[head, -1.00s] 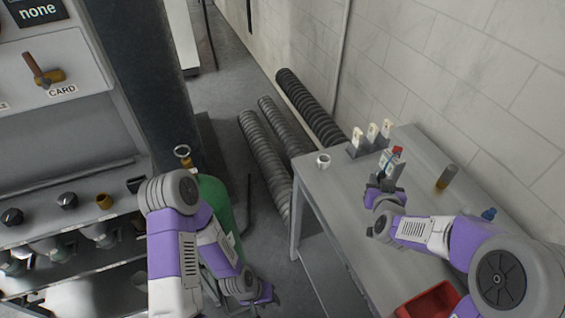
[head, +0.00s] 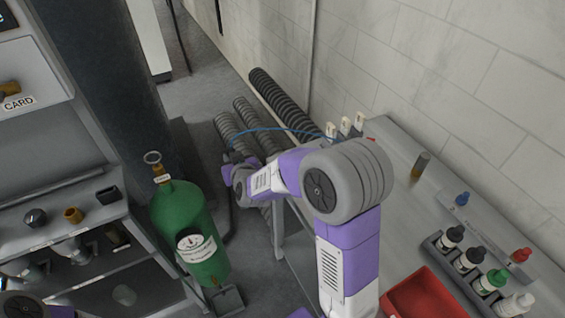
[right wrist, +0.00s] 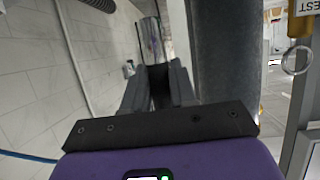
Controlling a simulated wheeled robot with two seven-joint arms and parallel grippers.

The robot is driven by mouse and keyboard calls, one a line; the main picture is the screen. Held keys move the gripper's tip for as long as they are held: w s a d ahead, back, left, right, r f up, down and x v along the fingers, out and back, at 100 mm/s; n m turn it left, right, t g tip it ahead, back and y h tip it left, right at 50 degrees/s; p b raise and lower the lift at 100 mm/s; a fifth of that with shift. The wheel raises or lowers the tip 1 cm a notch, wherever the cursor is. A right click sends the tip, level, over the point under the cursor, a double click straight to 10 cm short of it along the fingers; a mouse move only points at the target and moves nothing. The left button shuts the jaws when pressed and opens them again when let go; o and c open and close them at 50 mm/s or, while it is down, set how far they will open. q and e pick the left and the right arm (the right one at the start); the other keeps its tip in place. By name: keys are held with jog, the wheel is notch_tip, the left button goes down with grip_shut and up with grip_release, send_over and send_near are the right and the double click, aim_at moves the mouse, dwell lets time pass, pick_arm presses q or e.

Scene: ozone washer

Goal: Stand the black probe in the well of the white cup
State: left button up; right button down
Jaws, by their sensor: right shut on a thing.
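My right gripper (head: 231,160) is at the end of my outstretched right arm, off the table's left end, in front of the ribbed hoses. In the right wrist view its two dark fingers (right wrist: 158,85) are shut with a dark thing between them, seemingly the black probe, mostly hidden. A thin blue cable (head: 275,129) arcs from near this gripper back toward the table's far end. The white cup is not visible now; my right arm covers the part of the table where it stood. My left gripper is outside the view.
A green gas cylinder (head: 183,217) stands left of my right arm. Ribbed hoses (head: 285,100) lie along the wall. The table (head: 400,200) holds a small cylinder (head: 420,163), a rack of bottles (head: 438,246) and a red tray (head: 424,300).

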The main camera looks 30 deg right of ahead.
jog(key=d+f+m+g+h+b, duration=0.1)
jog(key=d+m+g+h+b, duration=0.65)
jog(key=d, duration=1.75)
jog(key=f+m, duration=0.1)
jog(key=f, duration=0.2)
jog(key=f+m+h+b, duration=0.1)
jog(key=f, duration=0.2)
jog(key=f+m+h+b, duration=0.1)
jog(key=f, duration=0.3)
jog(key=shift+w+f+m+h, duration=0.1)
jog(key=shift+w+m+h, duration=0.15)
jog(key=shift+w+m, duration=0.1)
jog(key=shift+s, duration=0.1)
jog(key=c, duration=0.9)
grip_release()
jog(key=shift+f, duration=0.1)
